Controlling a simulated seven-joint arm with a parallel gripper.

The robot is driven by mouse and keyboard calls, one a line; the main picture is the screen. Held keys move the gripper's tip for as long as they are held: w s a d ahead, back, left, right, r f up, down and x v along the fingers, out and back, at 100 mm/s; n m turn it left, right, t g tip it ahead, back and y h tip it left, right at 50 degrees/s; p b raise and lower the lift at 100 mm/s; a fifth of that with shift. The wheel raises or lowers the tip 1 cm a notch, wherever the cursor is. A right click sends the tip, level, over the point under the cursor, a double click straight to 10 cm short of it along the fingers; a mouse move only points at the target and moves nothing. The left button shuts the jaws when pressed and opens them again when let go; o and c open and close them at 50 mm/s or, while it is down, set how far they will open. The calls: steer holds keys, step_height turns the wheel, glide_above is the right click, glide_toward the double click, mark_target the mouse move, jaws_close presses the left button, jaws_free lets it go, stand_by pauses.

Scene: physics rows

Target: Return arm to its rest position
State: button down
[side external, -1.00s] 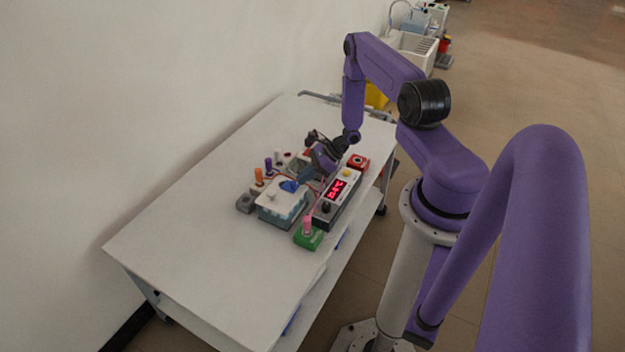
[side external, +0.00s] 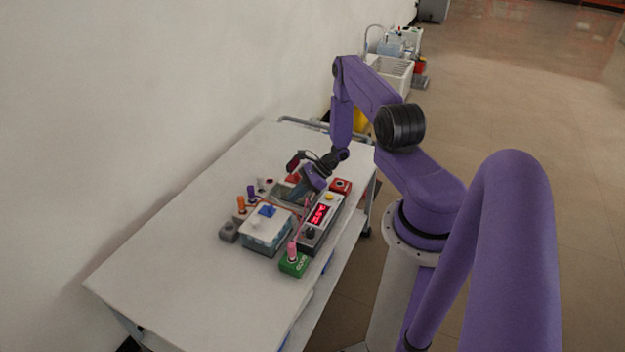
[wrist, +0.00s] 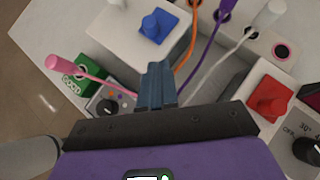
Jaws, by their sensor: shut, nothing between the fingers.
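My gripper (wrist: 157,85) is shut and empty, its blue-grey fingers pressed together in the wrist view. In the side external view my gripper (side external: 297,194) is low over the cluster of devices on the white table (side external: 190,250), behind the white box (side external: 266,230) with a blue switch (side external: 267,211). In the wrist view the fingertips are just below that box, with the blue switch (wrist: 157,25) beyond them. Contact cannot be told. My arm is bent and reaches out over the table.
A meter with a red lit display (side external: 319,215) stands beside the gripper. Orange, purple and white cables cross close by. The table's near left part is clear.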

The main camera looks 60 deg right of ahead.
steer(key=v, duration=0.8)
steer(key=a+r+n+g, duration=0.5)
steer(key=a+r+n, duration=0.4)
steer(key=a, duration=0.3)
steer(key=a+r+n+g, duration=0.4)
steer(key=a+r+n, duration=0.55)
steer(key=a, duration=0.25)
steer(key=s+a+r+n+t+h, duration=0.1)
steer(key=s+a+r+n+h, duration=0.2)
steer(key=s+r+n, duration=0.3)
steer(key=s+a+r+n+t+h, duration=0.1)
steer(key=s+a+r+n+h, duration=0.2)
steer(key=s+n, duration=1)
steer(key=shift+s+a+r+n, duration=0.25)
steer(key=shift+a+r+n, duration=0.8)
steer(key=shift+r, duration=0.4)
